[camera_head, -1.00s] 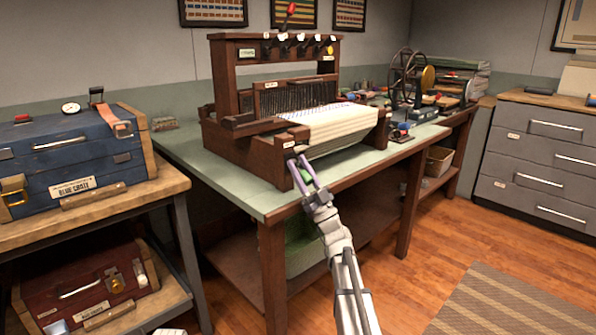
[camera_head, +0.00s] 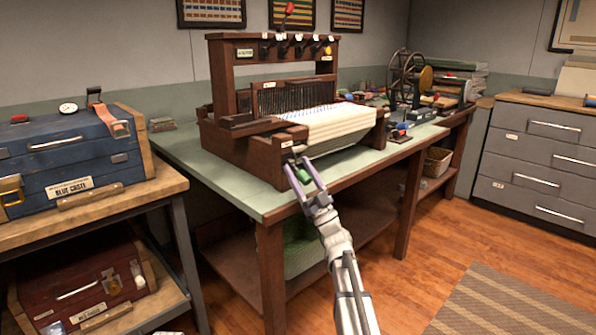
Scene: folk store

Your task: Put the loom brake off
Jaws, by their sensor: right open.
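The loom (camera_head: 265,158) is a brown wooden frame with cream cloth (camera_head: 335,122) on its front roller, standing on the green-topped table. A small green piece (camera_head: 302,176), which looks like a lever handle, shows at the loom's front left corner post. I cannot tell for certain that it is the brake. My right gripper (camera_head: 298,164) is open, with its purple-grey fingers on either side of the green piece. Whether the fingers touch it I cannot tell. A small white label (camera_head: 287,144) sits on the post just above. My left gripper is out of view.
Levers with coloured knobs (camera_head: 283,50) line the loom's top beam; one red knob (camera_head: 289,8) stands up. A spinning wheel (camera_head: 405,72) stands behind right. A blue crate (camera_head: 75,150) is on the left bench. The floor at right, with a striped rug (camera_head: 515,300), is clear.

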